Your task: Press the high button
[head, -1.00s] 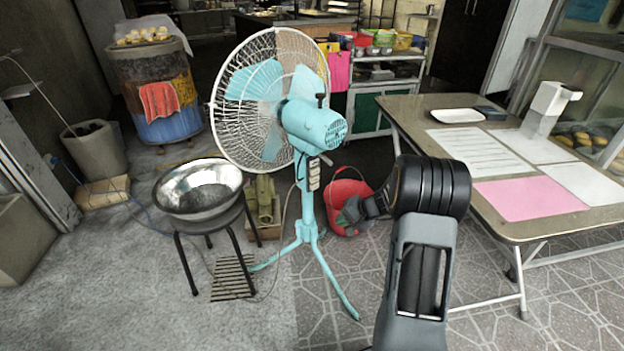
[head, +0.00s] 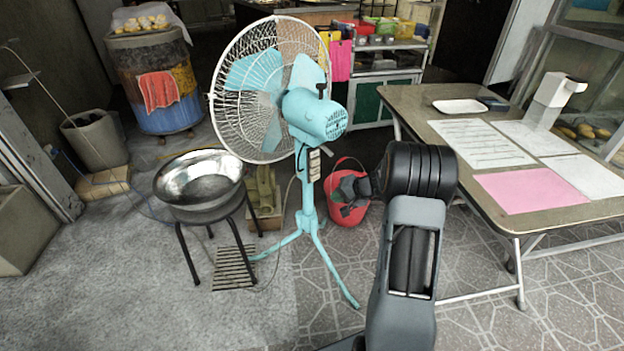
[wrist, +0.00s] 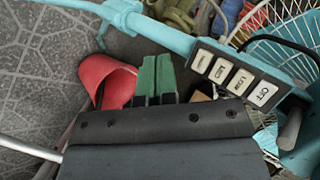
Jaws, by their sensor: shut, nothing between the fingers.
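The turquoise fan (head: 305,115) stands upright in the middle of the head view. Its button panel (head: 314,165) is on the stand below the motor. In the wrist view the dark panel (wrist: 283,88) runs aslant at the right, with a row of pale buttons: OFF at the lower right end, then LOW, a blurred one, and the high button (wrist: 201,61) at the upper left end. My gripper (wrist: 156,72) is shut and empty, its green fingertips left of the panel and apart from it in the picture. In the head view my gripper (head: 352,192) shows before the red bucket.
The red bucket (head: 343,211) stands on the floor behind my gripper. A metal bowl (head: 200,180) on a stool is left of the fan. A table (head: 460,180) with papers stands at the right. The fan's feet spread over the floor.

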